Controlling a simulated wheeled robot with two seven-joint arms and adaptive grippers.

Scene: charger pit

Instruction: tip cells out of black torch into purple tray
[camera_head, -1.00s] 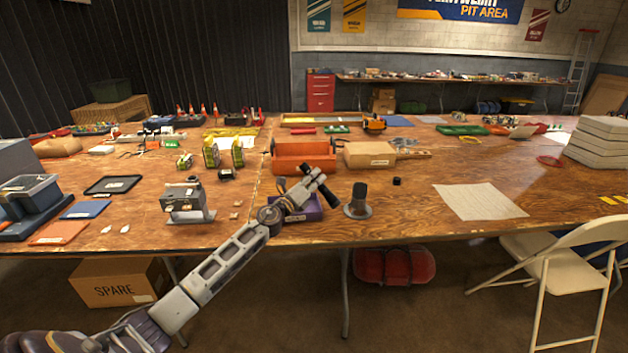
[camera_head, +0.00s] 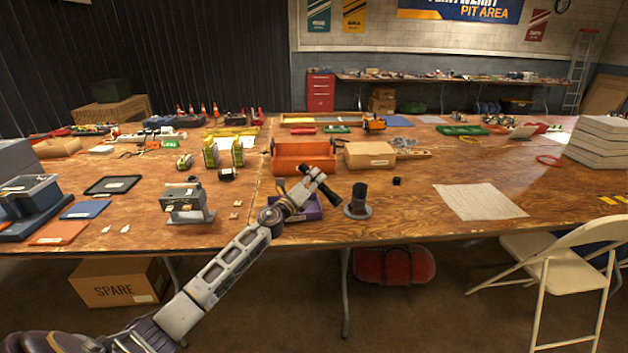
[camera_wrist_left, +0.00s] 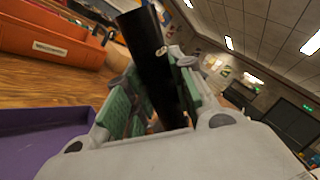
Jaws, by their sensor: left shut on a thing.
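A black torch (camera_head: 324,186) is held in my left gripper (camera_head: 310,179), above the purple tray. It is tilted, its right end lower in the head view. In the left wrist view the torch (camera_wrist_left: 150,55) stands between the green finger pads of my left gripper (camera_wrist_left: 150,105). The purple tray (camera_head: 312,213) lies near the table's front edge, partly hidden behind my left arm. It also shows at the lower left of the left wrist view (camera_wrist_left: 40,135). I see no cells in the tray's visible part. My right gripper is not in view.
A dark cup-like stand on a round base (camera_head: 358,204) is just right of the tray. An orange tool box (camera_head: 304,152) and a cardboard box (camera_head: 370,153) stand behind. A grey device (camera_head: 186,203) stands to the left. The table right of the stand is mostly clear.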

